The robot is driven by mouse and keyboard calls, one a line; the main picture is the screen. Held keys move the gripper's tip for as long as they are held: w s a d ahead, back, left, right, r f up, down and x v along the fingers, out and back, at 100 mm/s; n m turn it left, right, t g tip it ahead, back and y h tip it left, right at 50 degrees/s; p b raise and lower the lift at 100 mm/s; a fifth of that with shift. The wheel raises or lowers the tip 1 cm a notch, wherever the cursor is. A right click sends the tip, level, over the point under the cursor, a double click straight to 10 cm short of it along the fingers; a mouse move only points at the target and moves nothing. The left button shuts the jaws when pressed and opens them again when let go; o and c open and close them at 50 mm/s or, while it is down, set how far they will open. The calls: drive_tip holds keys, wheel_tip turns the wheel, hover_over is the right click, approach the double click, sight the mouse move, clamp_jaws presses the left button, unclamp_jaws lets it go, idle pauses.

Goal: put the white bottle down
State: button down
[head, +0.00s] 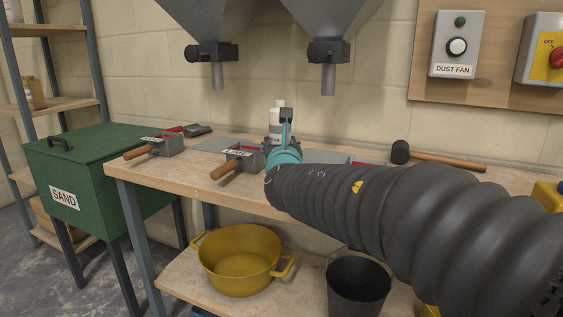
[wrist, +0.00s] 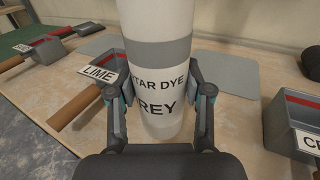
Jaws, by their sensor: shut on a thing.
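The white bottle (wrist: 158,60) stands upright between the two fingers of my gripper (wrist: 160,105) in the wrist view. In the head view the bottle's white top (head: 279,104) shows behind my gripper (head: 284,125), over the workbench (head: 195,179). The bottle's base is close to the bench top; I cannot tell whether it touches. My arm hides part of the bench in the head view.
A tub labelled LIME (wrist: 98,73) is left of the bottle; another labelled tub (wrist: 295,125) is right. Grey flat plates (wrist: 225,74) lie behind. A mallet (head: 440,158) lies at the back right. Hopper spouts (head: 328,80) hang above. Bare bench surrounds the bottle's base.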

drive_tip(key=shift+f, duration=1.95)
drive_tip(key=shift+f+b, duration=0.2)
drive_tip(key=shift+b, duration=0.3)
drive_tip(key=shift+c, duration=2.4)
unclamp_jaws()
drive_tip(key=shift+r, duration=0.15)
drive_tip(key=shift+s, duration=0.1)
drive_tip(key=s+d, duration=0.1)
drive_tip(key=s, duration=1)
drive_tip(key=shift+s+d, duration=0.2)
drive_tip(key=shift+s, duration=0.1)
